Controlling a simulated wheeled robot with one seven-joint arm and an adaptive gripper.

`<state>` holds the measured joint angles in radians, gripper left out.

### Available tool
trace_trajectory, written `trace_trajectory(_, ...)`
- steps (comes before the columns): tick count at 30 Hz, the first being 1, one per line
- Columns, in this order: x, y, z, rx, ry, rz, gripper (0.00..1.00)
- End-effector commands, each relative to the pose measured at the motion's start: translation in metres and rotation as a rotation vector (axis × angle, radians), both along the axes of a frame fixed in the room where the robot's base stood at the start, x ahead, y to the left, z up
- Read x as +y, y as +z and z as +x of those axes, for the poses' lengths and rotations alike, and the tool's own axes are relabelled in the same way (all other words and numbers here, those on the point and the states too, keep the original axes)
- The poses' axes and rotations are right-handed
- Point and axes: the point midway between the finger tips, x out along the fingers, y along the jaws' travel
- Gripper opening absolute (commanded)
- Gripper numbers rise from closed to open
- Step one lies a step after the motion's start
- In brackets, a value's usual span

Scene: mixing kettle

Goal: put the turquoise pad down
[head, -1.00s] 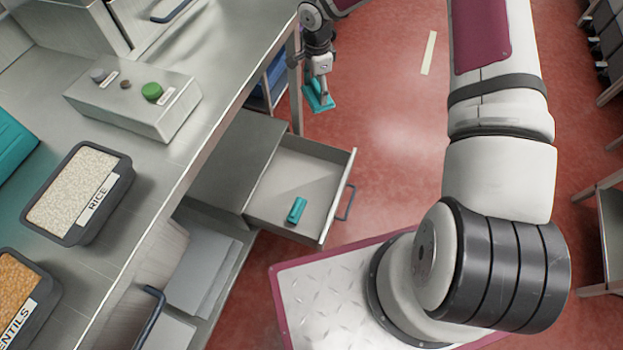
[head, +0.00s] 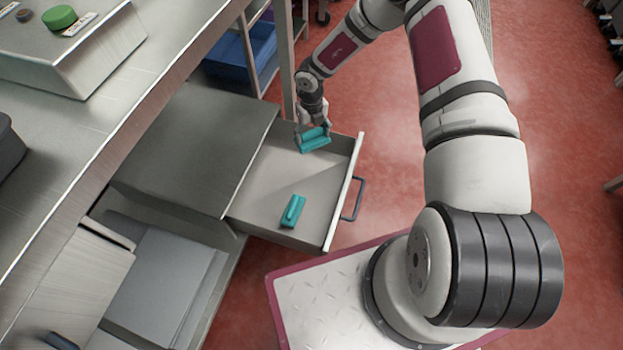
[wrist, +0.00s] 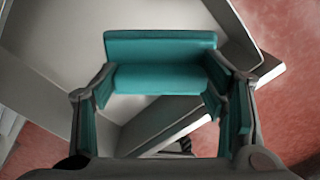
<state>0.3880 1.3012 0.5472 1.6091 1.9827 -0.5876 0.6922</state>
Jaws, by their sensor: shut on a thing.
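A turquoise pad (head: 314,141) is held in my gripper (head: 313,129), above the far end of an open drawer (head: 262,178). In the wrist view the pad (wrist: 160,78) lies across between the fingers of my gripper (wrist: 162,90), a long block with a raised back edge. Turquoise faces also show along the inner sides of the fingers. Whether the pad touches the drawer floor cannot be told. A second turquoise piece (head: 293,211) of similar look lies in the near part of the drawer, apart from my gripper.
The drawer has a pale front panel (head: 344,200) with a dark handle (head: 353,199). A steel counter (head: 140,70) with a green-button box (head: 75,45) runs along the left. A blue bin (head: 240,55) sits on a shelf behind. The drawer's middle floor is clear.

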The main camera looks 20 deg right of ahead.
Motion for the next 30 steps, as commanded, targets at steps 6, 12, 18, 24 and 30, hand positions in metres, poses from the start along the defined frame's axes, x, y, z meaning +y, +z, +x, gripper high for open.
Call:
trace_trajectory(6,0.001,-0.064,-0.009,0.005,-0.260,0.007,0.34)
trace_trajectory(12,0.002,-0.085,-0.013,0.006,-0.378,0.011,0.34)
trace_trajectory(18,0.002,-0.108,-0.014,0.007,-0.398,0.012,0.34)
trace_trajectory(24,0.001,-0.136,-0.014,0.006,-0.397,0.011,0.34)
trace_trajectory(30,0.002,-0.156,-0.015,0.007,-0.396,0.012,0.34)
